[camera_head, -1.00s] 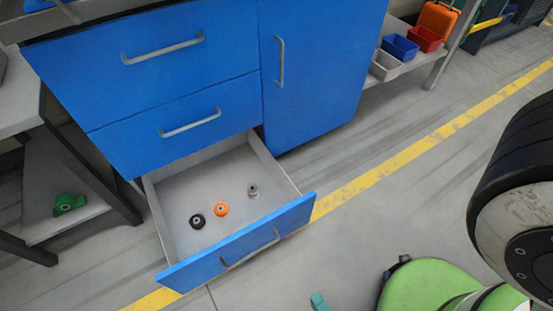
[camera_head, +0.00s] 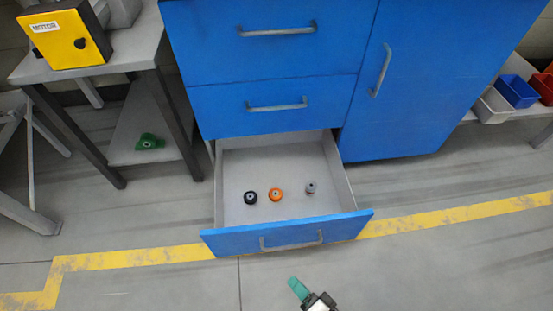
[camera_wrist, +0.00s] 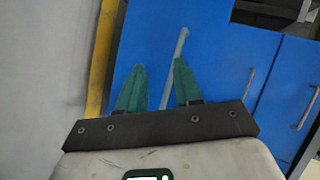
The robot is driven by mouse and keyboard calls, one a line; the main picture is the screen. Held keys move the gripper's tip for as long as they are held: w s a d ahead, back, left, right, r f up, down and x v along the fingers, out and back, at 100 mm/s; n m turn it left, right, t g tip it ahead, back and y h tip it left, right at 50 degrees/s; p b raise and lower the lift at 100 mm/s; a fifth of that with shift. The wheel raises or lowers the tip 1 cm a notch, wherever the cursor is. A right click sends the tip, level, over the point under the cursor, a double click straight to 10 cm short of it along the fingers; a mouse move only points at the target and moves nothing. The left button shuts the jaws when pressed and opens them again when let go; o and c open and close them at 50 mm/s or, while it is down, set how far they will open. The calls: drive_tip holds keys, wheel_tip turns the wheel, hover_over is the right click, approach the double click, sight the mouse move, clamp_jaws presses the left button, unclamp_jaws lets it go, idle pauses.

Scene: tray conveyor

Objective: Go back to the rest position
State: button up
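My gripper (camera_wrist: 160,66) shows in the wrist view with two teal fingers apart and nothing between them. In the head view my gripper (camera_head: 298,287) is at the bottom edge, in front of the open drawer and apart from it. The wrist view looks toward the blue cabinet front with a grey handle behind the fingers. The bottom drawer (camera_head: 287,234) of the blue cabinet stands open. A black part (camera_head: 250,197), an orange part (camera_head: 275,195) and a grey part (camera_head: 311,187) rest inside it.
The upper drawers (camera_head: 275,106) and the cabinet door (camera_head: 410,85) are shut. A table (camera_head: 95,68) with a yellow motor box (camera_head: 65,38) stands at left, a green part (camera_head: 149,142) on its lower shelf. Bins (camera_head: 517,91) are at right. The floor in front is clear past the yellow line (camera_head: 455,217).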

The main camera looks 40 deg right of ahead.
drive_tip(key=w+d+r+n+g+y, duration=0.2)
drive_tip(key=w+r+n+g+y, duration=0.3)
drive_tip(key=n, duration=0.5)
drive_tip(key=s+d+r+n+g+h, duration=0.45)
drive_tip(key=d+r+n+g, duration=0.2)
drive_tip(key=d+r, duration=0.3)
wheel_tip(320, 180, up, 32)
drive_tip(key=s+p, duration=0.1)
drive_tip(key=p, duration=3)
drive_tip(key=shift+a+f+m+g, duration=0.15)
drive_tip(key=shift+a+m+g, duration=0.2)
drive_tip(key=shift+a, duration=0.1)
drive_tip(key=shift+y, duration=0.25)
